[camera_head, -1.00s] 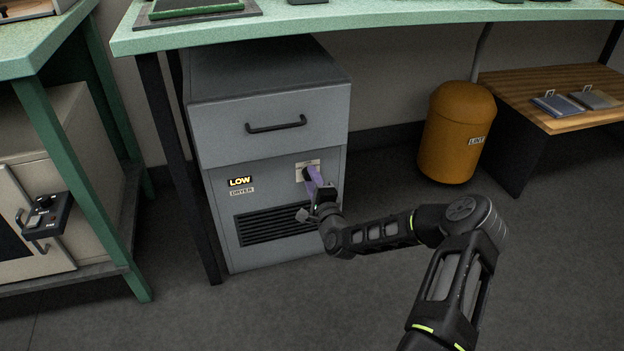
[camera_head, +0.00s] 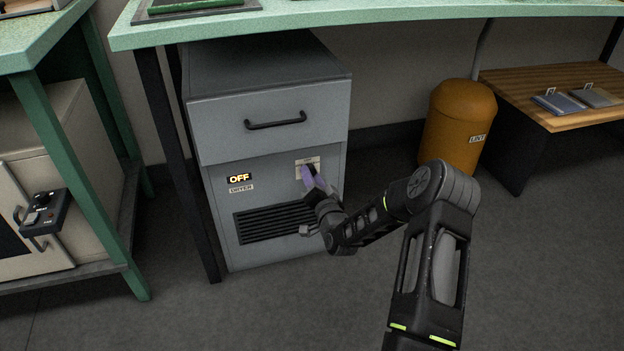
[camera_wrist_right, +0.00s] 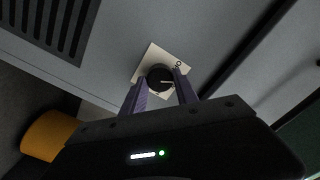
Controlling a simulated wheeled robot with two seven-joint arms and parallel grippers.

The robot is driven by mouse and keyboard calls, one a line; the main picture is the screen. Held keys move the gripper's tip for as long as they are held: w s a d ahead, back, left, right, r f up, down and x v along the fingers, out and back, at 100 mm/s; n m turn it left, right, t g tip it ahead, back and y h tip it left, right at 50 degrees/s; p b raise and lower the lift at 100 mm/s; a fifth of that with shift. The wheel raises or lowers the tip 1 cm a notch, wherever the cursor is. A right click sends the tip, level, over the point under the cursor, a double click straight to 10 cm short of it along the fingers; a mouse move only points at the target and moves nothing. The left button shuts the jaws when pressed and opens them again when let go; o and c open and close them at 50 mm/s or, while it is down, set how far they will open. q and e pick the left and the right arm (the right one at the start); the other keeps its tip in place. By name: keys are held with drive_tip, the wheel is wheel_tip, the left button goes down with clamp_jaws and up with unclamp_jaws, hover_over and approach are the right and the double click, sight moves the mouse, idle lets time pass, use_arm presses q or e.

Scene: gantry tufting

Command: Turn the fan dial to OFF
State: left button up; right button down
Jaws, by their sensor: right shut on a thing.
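The grey dryer cabinet (camera_head: 268,105) stands under the green-topped bench. Its lit display (camera_head: 239,178) reads OFF, above a DRYER label. The fan dial sits on a pale plate (camera_head: 314,162) at the right of the front panel and is mostly hidden by my gripper in the head view. My right gripper (camera_head: 309,173), with purple fingers, is at the dial. In the right wrist view the black dial (camera_wrist_right: 160,78) with a light pointer line lies between the two fingertips, and the gripper is shut on it. My left gripper is not in view.
The drawer handle (camera_head: 275,121) is above the dial and a vent grille (camera_head: 270,224) is below it. An orange lint bin (camera_head: 455,125) and a low wooden table (camera_head: 545,92) stand to the right. Open floor lies in front.

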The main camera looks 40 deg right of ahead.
drive_tip(key=n+b, duration=0.2)
drive_tip(key=n, duration=0.4)
drive_tip(key=shift+n, duration=0.3)
idle(0.3)
drive_tip(key=c, duration=0.9)
unclamp_jaws()
drive_tip(key=shift+c, duration=0.2)
drive_tip(key=p+v, duration=0.2)
drive_tip(key=v, duration=0.5)
drive_tip(key=shift+s+a, duration=0.15)
drive_tip(key=shift+s, duration=0.25)
drive_tip(key=shift+f, duration=0.1)
